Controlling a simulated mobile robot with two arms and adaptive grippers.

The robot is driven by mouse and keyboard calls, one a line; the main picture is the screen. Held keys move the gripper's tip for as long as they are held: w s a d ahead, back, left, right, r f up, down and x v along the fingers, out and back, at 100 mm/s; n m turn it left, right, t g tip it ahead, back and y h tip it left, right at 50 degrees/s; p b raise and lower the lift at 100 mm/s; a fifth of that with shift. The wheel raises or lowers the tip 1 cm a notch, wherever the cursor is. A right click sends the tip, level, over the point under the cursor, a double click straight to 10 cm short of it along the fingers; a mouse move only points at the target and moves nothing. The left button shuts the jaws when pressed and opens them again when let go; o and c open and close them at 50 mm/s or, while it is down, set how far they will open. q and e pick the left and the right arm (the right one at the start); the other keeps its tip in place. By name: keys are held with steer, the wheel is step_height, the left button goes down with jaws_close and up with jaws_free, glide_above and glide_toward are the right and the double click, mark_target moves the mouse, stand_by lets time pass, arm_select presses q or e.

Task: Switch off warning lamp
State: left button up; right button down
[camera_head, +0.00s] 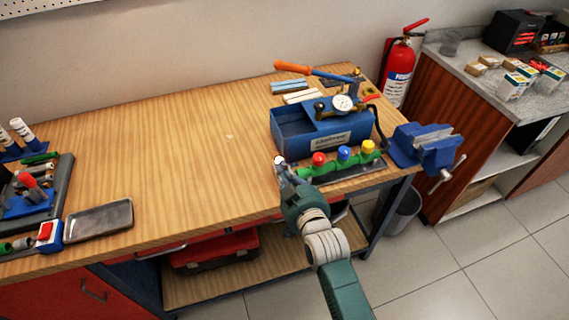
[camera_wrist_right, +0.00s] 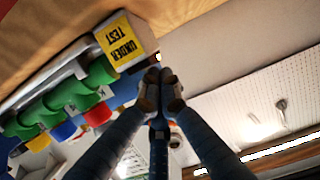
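A small white box with a yellow face reading "UNDER TEST" (camera_wrist_right: 120,42) sits at the end of a green valve manifold in the right wrist view. It appears to be the warning lamp; I cannot tell if it is lit. In the head view the manifold (camera_head: 330,170) has red, blue and yellow knobs at the bench's front edge. My right gripper (camera_head: 281,168) is at the manifold's left end and hides most of that box. In the right wrist view its fingertips (camera_wrist_right: 160,78) are together with nothing between them, close beside the box. My left gripper is not in view.
A blue test pump (camera_head: 295,138) with an orange handle stands behind the manifold. A blue vise (camera_head: 425,145) is at the bench's right corner. The bench's middle is clear.

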steer(key=shift+s+f, duration=0.1)
steer(key=shift+f, duration=0.05)
steer(key=shift+p, duration=0.3)
steer(key=r+p, duration=0.4)
steer(key=shift+w+r, duration=0.3)
steer(key=shift+w, duration=0.1)
steer(key=shift+s+d+f+b, duration=0.1)
steer(key=shift+s+b, duration=0.1)
steer(key=shift+s, duration=0.2)
steer(key=shift+s+d+f+b, duration=0.1)
steer(key=shift+s+b, duration=0.1)
steer(key=shift+s, duration=0.2)
steer(key=r+b+v, duration=0.1)
steer(key=v, duration=0.7)
steer(key=shift+r+b, duration=0.3)
